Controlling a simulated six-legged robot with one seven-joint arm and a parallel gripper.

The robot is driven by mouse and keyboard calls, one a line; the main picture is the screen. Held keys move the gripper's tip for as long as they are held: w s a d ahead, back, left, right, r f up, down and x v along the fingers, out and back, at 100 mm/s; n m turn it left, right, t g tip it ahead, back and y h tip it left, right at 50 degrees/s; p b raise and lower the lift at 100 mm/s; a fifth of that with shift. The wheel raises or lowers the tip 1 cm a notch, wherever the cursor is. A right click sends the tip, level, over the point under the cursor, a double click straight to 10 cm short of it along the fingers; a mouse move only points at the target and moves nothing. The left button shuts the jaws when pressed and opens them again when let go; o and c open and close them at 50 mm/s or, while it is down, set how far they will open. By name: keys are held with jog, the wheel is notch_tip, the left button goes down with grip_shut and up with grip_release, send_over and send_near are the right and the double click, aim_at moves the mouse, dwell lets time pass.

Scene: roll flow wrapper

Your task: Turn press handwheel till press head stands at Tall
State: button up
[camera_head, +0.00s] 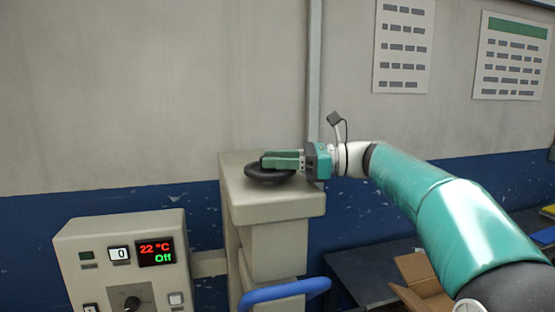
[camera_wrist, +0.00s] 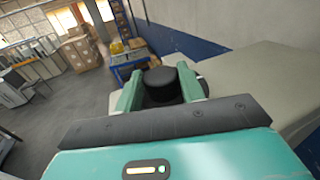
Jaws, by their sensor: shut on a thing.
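The black press handwheel (camera_head: 268,175) lies flat on top of the beige press column (camera_head: 285,208) in the head view. My gripper (camera_head: 278,160) reaches in from the right, level with the wheel, and is shut on it. In the wrist view a round black knob-like part (camera_wrist: 167,84) of the wheel sits between the two green fingers of my gripper (camera_wrist: 165,92). The rest of the wheel is mostly hidden there by the gripper body. I see no Tall mark or scale in either view.
A beige control box (camera_head: 120,262) with a display reading 22 °C and Off stands left of the press. A blue curved bar (camera_head: 284,293) is at the press front. An open cardboard box (camera_head: 425,275) is at lower right. In the wrist view, boxes (camera_wrist: 82,52) stand far back.

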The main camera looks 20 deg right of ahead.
jog(key=m+t+h, duration=0.2)
jog(key=t, duration=0.1)
jog(key=m+t+h, duration=0.2)
jog(key=t, duration=0.1)
jog(key=s+m+t+h, duration=0.1)
jog(key=m+t+h, duration=0.1)
jog(key=m, duration=0.1)
jog(key=shift+a+f+t, duration=0.1)
jog(key=shift+a+t, duration=0.3)
jog(key=m+t+h, duration=0.1)
jog(key=h, duration=0.1)
jog(key=m+t+h, duration=0.1)
jog(key=h, duration=0.1)
jog(key=shift+s+a+m, duration=0.1)
jog(key=shift+a+m, duration=0.1)
jog(key=shift+m, duration=0.2)
jog(key=shift+a+m+t+h, duration=0.1)
jog(key=shift+m+t+h, duration=0.3)
jog(key=shift+m+h, duration=0.85)
jog(key=shift+m+t+h, duration=0.4)
jog(key=shift+m+h, duration=0.35)
jog(key=shift+h, duration=1.3)
jog(key=o, duration=1)
